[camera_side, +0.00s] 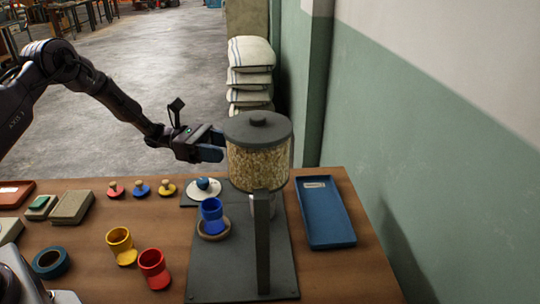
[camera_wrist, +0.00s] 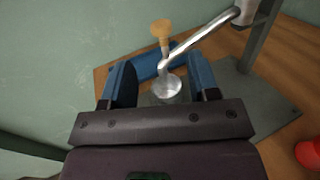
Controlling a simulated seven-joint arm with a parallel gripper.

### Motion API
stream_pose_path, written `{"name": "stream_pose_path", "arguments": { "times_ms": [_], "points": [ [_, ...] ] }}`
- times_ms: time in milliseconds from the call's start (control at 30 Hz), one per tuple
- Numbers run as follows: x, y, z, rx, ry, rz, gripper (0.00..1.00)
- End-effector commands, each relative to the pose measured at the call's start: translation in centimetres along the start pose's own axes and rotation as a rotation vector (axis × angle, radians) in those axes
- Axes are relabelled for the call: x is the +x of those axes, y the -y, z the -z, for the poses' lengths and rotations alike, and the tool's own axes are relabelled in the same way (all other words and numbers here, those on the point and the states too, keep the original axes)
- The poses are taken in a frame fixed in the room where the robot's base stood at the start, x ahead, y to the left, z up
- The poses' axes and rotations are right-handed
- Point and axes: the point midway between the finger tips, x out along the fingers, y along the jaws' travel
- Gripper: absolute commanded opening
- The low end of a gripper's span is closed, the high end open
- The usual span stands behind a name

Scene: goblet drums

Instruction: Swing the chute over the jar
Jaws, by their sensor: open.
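The chute (camera_wrist: 205,35) shows in the wrist view as a shiny metal tube running from a pale outlet by a grey post down to a round silver end (camera_wrist: 167,88). A wooden handle (camera_wrist: 161,30) stands by its lower end. My gripper (camera_wrist: 160,85) is open, its blue fingers on either side of the round silver end; contact cannot be told. In the side view my gripper (camera_side: 210,150) is left of a clear grain container (camera_side: 258,165) with a dark lid. A blue cup (camera_side: 211,210) sits in a tan ring below. Which vessel is the jar is unclear.
The grey post (camera_side: 262,240) rises from a dark base plate (camera_side: 230,285). A blue tray (camera_side: 325,215) lies at right near the green wall. Yellow (camera_side: 121,240) and red (camera_side: 153,265) cups stand left.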

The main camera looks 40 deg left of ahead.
Motion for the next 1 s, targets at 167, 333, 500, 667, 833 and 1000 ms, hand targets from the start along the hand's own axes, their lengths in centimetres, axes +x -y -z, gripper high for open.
{"name": "stream_pose_path", "arguments": {
  "times_ms": [167,333,500,667,833,1000],
  "points": [
    [3.6,0.2,0.0,0.001,0.0,0.008,0.55],
    [7.2,0.2,0.1,0.001,-0.002,0.007,0.55],
    [10.0,0.2,0.1,0.002,-0.003,0.005,0.55],
    [11.4,0.1,0.1,0.003,-0.003,0.003,0.55],
    [11.8,0.1,0.1,0.002,-0.004,0.002,0.55],
    [11.8,0.1,0.1,0.002,-0.004,0.002,0.55]
  ]
}}
